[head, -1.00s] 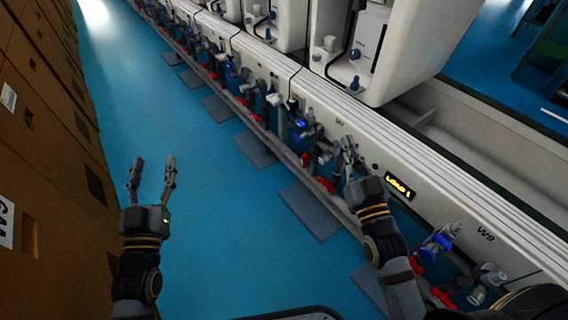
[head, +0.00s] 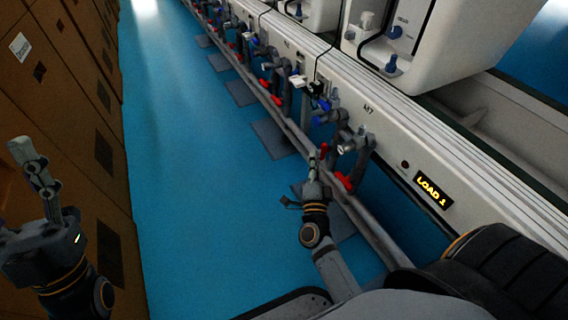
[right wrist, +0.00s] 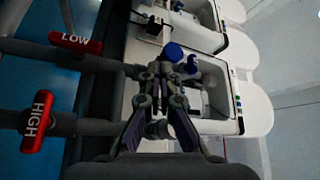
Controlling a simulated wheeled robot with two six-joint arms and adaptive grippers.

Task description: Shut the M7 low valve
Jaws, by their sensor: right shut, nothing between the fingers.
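The M7 label (head: 368,109) is on the white bench front in the head view. Below it, a red handle (head: 343,181) shows on the pipework, close to my right gripper (head: 318,153). In the right wrist view, the red LOW handle (right wrist: 75,43) lies roughly along its pipe, and the red HIGH handle (right wrist: 38,122) stands crosswise to its pipe. My right gripper (right wrist: 160,75) is shut and empty, to the right of both handles in that view.
A yellow LOAD 1 display (head: 433,189) is on the bench front. A long grey pipe (head: 372,227) runs along the bench below the valves. Brown boxes (head: 75,130) line the left side. The blue floor (head: 190,170) between is clear.

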